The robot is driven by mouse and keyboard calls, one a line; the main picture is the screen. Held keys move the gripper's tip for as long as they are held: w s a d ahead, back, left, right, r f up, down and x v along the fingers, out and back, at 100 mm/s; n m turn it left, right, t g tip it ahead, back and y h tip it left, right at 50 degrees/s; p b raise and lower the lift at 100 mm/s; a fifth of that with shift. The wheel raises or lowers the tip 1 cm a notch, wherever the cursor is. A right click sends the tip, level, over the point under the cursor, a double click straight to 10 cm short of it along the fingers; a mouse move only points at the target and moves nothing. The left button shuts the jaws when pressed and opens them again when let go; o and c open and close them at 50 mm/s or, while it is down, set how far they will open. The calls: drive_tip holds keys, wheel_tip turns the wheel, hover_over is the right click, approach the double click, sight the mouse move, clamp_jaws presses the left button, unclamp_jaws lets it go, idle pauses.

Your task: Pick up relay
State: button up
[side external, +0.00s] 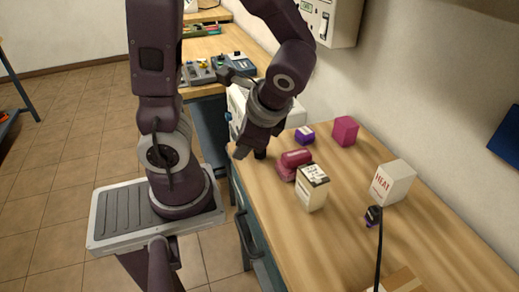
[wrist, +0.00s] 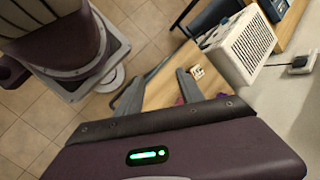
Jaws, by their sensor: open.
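My gripper (side external: 250,153) is open and empty, pointing down low over the bench's left edge. In the wrist view its two fingers (wrist: 161,76) are apart with bare wood between them. I cannot tell for sure which item is the relay. A small pale box with a dark, marked top (side external: 312,188) stands right of my gripper. A rounded dark-pink item (side external: 293,163) lies between them, nearer the gripper. A small cream piece with dark marks (wrist: 197,71) shows just beyond the right finger in the wrist view. My gripper hides part of the bench.
On the wooden bench (side external: 345,240) are a purple box (side external: 304,135), a pink cube (side external: 345,131), a white HEAT box (side external: 392,183) and a small dark plug (side external: 374,214) on a black cable. A white vented unit (wrist: 240,47) stands behind my gripper. The front bench is mostly clear.

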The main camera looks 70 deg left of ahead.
drive_tip(key=w+a+f+m+t+y, duration=0.1)
drive_tip(key=w+f+m+y, duration=0.1)
drive_tip(key=f+m, duration=0.2)
drive_tip(key=w+a+f+m+t+y, duration=0.1)
drive_tip(key=w+a+f+m+y, duration=0.1)
drive_tip(key=f+m, duration=0.2)
drive_tip(key=w+a+f+m+t+y, duration=0.2)
drive_tip(key=f+m, duration=0.2)
drive_tip(key=m, duration=0.2)
drive_tip(key=shift+w+f+y, duration=0.2)
drive_tip(key=shift+y, duration=0.2)
drive_tip(key=shift+w+a+f, duration=0.1)
drive_tip(key=shift+a+f, duration=0.15)
drive_tip(key=x, duration=0.6)
drive_tip(key=shift+w+a+r, duration=0.2)
drive_tip(key=shift+w+a, duration=0.05)
drive_tip(key=shift+a, duration=0.15)
clamp_jaws()
